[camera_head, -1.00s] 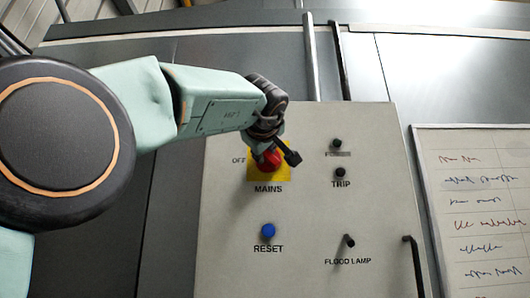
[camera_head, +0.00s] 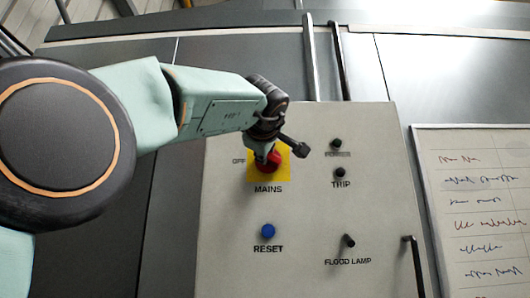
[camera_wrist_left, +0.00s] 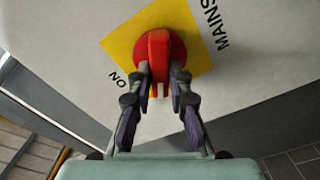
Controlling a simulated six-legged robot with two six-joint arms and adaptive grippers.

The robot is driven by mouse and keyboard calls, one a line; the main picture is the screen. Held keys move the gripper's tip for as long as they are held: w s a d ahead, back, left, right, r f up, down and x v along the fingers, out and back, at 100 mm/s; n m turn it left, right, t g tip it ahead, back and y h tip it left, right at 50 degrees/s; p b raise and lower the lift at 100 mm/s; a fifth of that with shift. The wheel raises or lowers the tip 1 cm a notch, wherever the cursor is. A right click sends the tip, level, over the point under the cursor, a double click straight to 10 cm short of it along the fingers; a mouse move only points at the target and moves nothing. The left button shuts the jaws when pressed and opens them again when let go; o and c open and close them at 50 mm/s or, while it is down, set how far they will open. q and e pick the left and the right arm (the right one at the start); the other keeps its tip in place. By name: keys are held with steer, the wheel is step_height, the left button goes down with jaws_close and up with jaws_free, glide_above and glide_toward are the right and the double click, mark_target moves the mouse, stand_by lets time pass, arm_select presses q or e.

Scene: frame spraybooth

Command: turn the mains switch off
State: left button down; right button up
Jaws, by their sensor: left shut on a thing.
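The mains switch is a red rotary knob (camera_head: 270,163) on a yellow plate (camera_head: 284,174), above the word MAINS on a grey panel. OFF is printed left of the plate. My left gripper (camera_head: 266,153) comes in from the left at the knob and partly hides it and the plate. In the left wrist view the knob's raised red grip (camera_wrist_left: 158,52) lies between the fingertips of my left gripper (camera_wrist_left: 160,82), which are shut on it. The word ON shows beside the plate's corner there. My right gripper is not in view.
The grey panel (camera_head: 310,225) also carries a blue RESET button (camera_head: 268,231), dark POWER (camera_head: 336,143) and TRIP (camera_head: 340,173) knobs, a FLOOD LAMP toggle (camera_head: 348,241) and a black handle (camera_head: 414,262). A whiteboard (camera_head: 480,240) is at right.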

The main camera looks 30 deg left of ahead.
arm_select(q)
steer(key=n, duration=0.5)
steer(key=shift+w+f+n, duration=0.1)
steer(key=shift+f+n, duration=0.25)
steer(key=shift+n, duration=0.05)
stand_by(0.4)
steer(key=c, duration=1.2)
jaws_free()
steer(key=shift+d+r, duration=0.1)
steer(key=shift+r, duration=0.05)
